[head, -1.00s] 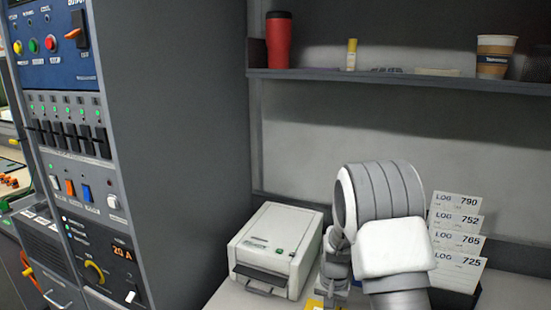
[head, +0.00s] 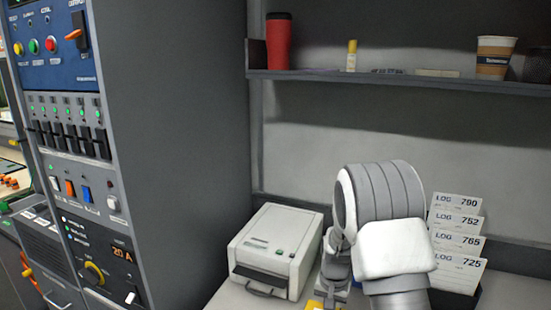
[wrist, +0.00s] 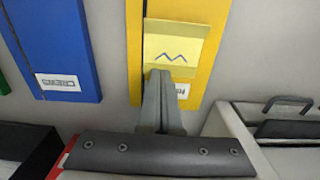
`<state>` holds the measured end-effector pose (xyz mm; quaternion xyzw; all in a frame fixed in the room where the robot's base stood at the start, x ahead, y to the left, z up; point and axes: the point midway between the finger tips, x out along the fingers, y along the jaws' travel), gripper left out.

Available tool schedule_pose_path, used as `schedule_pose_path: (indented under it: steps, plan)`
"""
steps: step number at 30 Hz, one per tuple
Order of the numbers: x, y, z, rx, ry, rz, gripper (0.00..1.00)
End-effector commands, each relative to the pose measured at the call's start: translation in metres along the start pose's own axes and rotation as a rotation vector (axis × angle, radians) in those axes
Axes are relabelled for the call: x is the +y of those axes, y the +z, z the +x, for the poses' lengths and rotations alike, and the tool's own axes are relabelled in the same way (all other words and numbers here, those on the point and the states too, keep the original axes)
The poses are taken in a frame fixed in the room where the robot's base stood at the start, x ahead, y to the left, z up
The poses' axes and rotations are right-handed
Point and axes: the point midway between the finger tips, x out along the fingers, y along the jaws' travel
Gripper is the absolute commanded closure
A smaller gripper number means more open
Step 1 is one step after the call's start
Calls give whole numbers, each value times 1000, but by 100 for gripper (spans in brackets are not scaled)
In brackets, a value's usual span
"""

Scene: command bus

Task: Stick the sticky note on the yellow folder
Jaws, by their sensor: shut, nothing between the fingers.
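The yellow folder (wrist: 205,75) stands out in the wrist view, lying on the light surface, and a sliver of it shows at the bottom of the head view (head: 314,304). The pale yellow sticky note (wrist: 174,47), with a blue zigzag mark, lies flat on the folder above its white label. My gripper (wrist: 160,75) is shut and empty, its fingertips at the note's lower edge. I cannot tell whether the fingertips touch the note. The fingers hide part of the folder and the label's left side.
A blue folder (wrist: 60,45) lies left of the yellow one. A white printer-like box (head: 275,245) stands beside my arm. A rack of log cards (head: 457,245) stands at right. A shelf (head: 400,80) holding a red tumbler (head: 279,42) runs above.

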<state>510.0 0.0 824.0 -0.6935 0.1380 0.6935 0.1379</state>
Motion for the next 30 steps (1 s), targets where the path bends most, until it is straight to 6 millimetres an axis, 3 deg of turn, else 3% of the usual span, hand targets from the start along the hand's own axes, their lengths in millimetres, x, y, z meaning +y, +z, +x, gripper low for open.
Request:
schedule_pose_path:
  steps: [30]
  plan:
    - [0,0,8,0,0,0,100]
